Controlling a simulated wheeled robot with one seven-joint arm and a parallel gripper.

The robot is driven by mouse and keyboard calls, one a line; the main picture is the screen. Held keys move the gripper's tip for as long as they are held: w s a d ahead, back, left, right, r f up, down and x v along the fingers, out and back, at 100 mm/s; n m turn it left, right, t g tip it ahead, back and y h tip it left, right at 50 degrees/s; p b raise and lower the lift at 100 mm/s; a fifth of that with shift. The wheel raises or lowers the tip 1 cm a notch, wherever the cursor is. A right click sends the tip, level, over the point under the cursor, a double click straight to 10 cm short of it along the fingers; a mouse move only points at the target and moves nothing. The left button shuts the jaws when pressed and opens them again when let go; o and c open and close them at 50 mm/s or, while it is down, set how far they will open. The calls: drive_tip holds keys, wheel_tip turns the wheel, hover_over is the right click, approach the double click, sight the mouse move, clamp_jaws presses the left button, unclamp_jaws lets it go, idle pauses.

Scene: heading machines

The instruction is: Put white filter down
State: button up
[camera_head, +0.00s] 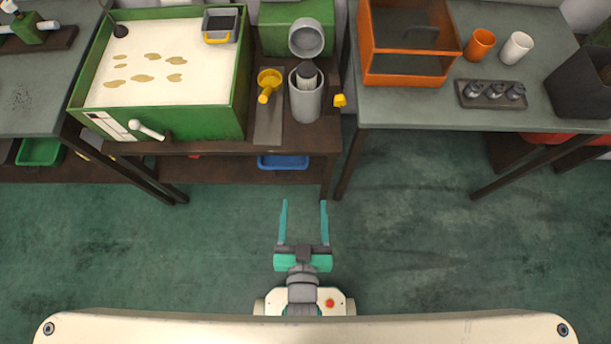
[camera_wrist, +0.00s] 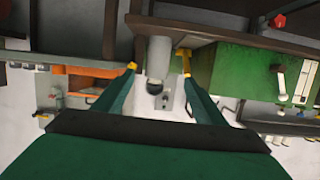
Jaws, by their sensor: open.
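A white ribbed filter (camera_head: 307,82) with a dark cap stands in the open top of a grey cylinder (camera_head: 306,105) on the dark brown bench. Its lower part is hidden inside the cylinder. My gripper (camera_head: 304,203) is open and empty, over the floor in front of the bench and apart from the cylinder. In the wrist view my gripper (camera_wrist: 159,71) also shows open. There the grey cylinder (camera_wrist: 160,55) appears between the fingers, with a dark round end below it in the picture.
A green-walled tray (camera_head: 176,122) with a white surface stands left of the cylinder. A yellow part (camera_head: 268,82) lies on a grey plate beside it. A green box with a round grey port (camera_head: 306,38) is behind. An orange bin (camera_head: 403,80) stands on the right table. The floor in front is clear.

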drive_tip(key=v, duration=0.9)
drive_tip(key=shift+d+t, duration=0.25)
drive_tip(key=shift+t, duration=0.05)
drive_tip(key=shift+d, duration=0.1)
drive_tip(key=shift+s, duration=0.15)
idle(0.5)
